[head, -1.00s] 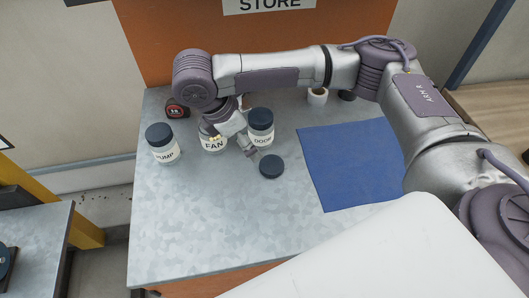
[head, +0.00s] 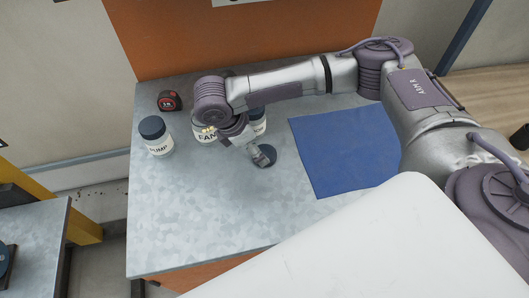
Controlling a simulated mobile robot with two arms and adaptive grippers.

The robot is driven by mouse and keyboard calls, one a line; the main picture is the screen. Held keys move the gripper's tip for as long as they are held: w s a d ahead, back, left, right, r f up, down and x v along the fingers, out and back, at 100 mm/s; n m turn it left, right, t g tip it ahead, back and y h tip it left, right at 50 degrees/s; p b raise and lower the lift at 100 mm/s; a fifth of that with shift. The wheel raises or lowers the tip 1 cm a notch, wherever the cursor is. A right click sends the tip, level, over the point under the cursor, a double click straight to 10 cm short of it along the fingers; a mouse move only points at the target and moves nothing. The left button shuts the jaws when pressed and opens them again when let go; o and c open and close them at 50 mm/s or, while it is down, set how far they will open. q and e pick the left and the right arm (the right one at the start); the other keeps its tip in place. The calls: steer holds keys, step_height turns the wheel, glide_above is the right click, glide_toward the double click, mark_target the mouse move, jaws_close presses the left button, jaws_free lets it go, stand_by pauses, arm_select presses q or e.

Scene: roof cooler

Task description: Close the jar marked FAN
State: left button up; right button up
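The jar marked FAN (head: 207,137) stands upright on the grey metal bench. My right arm hides its top. A dark blue round lid (head: 270,153) lies on the bench to the right of the jar. My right gripper (head: 262,160) is down at this lid and covers its left part. I cannot tell whether its fingers are open or shut on the lid. My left gripper is not in view.
The PUMP jar (head: 157,140) with a dark lid stands left of FAN. Another jar (head: 258,122) stands just right of FAN, partly hidden by my arm. A tape measure (head: 169,100) sits behind. A blue mat (head: 345,155) lies right. The bench front (head: 190,220) is clear.

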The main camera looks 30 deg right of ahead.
steer(key=shift+d+f, duration=0.1)
steer(key=p+x, duration=0.1)
steer(key=x, duration=0.4)
steer(key=shift+w, duration=0.2)
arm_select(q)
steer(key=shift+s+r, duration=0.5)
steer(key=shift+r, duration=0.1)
arm_select(e)
steer(key=c, duration=0.8)
